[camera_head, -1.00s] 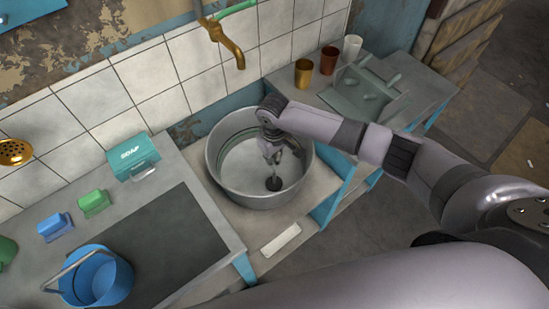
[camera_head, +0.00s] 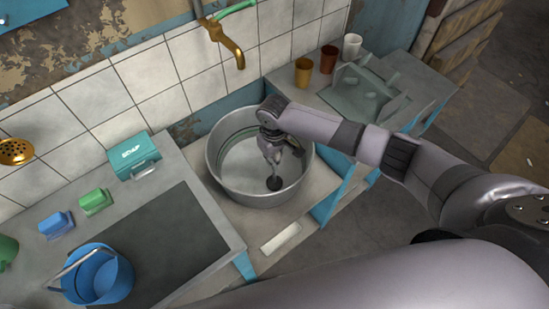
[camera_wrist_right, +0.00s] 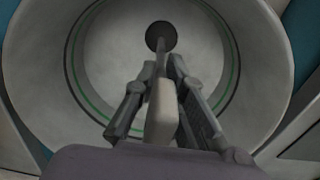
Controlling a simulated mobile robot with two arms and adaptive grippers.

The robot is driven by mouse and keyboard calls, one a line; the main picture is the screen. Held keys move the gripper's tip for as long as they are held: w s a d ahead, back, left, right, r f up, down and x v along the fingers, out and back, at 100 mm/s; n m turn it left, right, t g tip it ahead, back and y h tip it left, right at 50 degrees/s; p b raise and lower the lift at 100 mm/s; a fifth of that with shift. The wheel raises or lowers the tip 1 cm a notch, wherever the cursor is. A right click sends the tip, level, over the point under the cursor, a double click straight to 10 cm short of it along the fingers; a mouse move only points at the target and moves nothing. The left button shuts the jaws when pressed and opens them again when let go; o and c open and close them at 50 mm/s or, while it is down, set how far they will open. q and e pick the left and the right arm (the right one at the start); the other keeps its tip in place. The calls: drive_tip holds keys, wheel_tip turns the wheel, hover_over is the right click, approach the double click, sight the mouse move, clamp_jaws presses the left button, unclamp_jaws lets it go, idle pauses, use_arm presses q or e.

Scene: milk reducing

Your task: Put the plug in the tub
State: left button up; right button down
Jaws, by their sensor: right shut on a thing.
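The tub (camera_head: 262,200) is a round grey metal basin with green and dark lines inside, standing on the counter by the tiled wall. My right gripper (camera_head: 273,160) reaches down into it from the right. The plug (camera_head: 274,183) is a dark round disc with a thin stem, low inside the tub. In the right wrist view the plug (camera_wrist_right: 161,37) lies beyond the fingertips (camera_wrist_right: 163,68), which are shut on its stem. I cannot tell whether the disc touches the tub floor. My left gripper is not in view.
A brass tap (camera_head: 233,50) hangs behind the tub. A soap box (camera_head: 134,156), sponges and a blue bucket (camera_head: 104,276) stand on the left. Cups (camera_head: 328,60) and a glass rack (camera_head: 362,95) stand at right. A white bar (camera_head: 281,238) lies in front of the tub.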

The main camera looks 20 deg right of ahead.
drive_tip(key=shift+f, duration=0.1)
idle(0.5)
drive_tip(key=c, duration=1.6)
unclamp_jaws()
drive_tip(key=shift+o, duration=0.2)
drive_tip(key=o, duration=0.6)
drive_tip(key=shift+o, duration=0.2)
drive_tip(key=shift+p, duration=0.3)
drive_tip(key=shift+r+p, duration=3.75)
drive_tip(key=shift+p, duration=0.3)
